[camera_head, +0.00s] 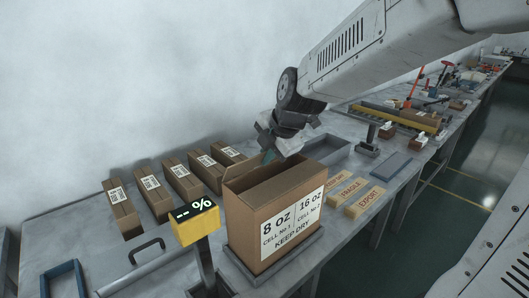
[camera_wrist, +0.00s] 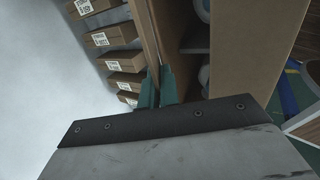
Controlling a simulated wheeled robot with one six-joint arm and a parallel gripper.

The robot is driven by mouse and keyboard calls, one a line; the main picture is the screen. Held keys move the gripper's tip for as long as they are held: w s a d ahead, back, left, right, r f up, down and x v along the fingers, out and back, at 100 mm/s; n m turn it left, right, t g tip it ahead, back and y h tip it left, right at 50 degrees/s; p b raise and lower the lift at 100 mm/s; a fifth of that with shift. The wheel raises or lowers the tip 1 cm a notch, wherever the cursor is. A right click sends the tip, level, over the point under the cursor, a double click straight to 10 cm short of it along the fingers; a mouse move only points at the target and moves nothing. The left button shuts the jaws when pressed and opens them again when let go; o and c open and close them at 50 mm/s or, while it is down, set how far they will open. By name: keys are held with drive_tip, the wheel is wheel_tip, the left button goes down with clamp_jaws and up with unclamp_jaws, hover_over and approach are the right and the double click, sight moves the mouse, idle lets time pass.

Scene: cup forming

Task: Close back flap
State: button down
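The cardboard box (camera_head: 243,220) stands on the bench with its top open. Its label reads "8 oz", "16 oz" and "KEEP DRY". The back flap (camera_head: 240,169) stands up along the rear edge; in the wrist view it is a narrow tan strip (camera_wrist: 144,28). My gripper (camera_head: 268,156) points down at the back flap, partly hidden by my wrist. In the wrist view its teal fingertips (camera_wrist: 159,80) are close together at the flap's edge. I cannot tell whether they grip it. Pale round items (camera_wrist: 204,76) show inside the box.
Several smaller labelled cartons (camera_head: 183,182) stand in a row behind the box by the wall. A yellow display (camera_head: 195,222) on a post stands close at the left. Yellow label blocks (camera_head: 368,198) and a grey tray (camera_head: 327,148) are to the right.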

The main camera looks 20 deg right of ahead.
drive_tip(key=shift+s+d+f+t+y, duration=0.1)
drive_tip(key=shift+s+f+t+y, duration=0.2)
drive_tip(key=shift+t, duration=0.7)
drive_tip(key=shift+s+f+t, duration=0.1)
drive_tip(key=shift+s+t, duration=0.05)
drive_tip(key=shift+t, duration=0.45)
drive_tip(key=c, duration=1.6)
unclamp_jaws()
drive_tip(key=shift+c, duration=0.2)
drive_tip(key=shift+v, duration=3.95)
drive_tip(key=shift+d, duration=0.2)
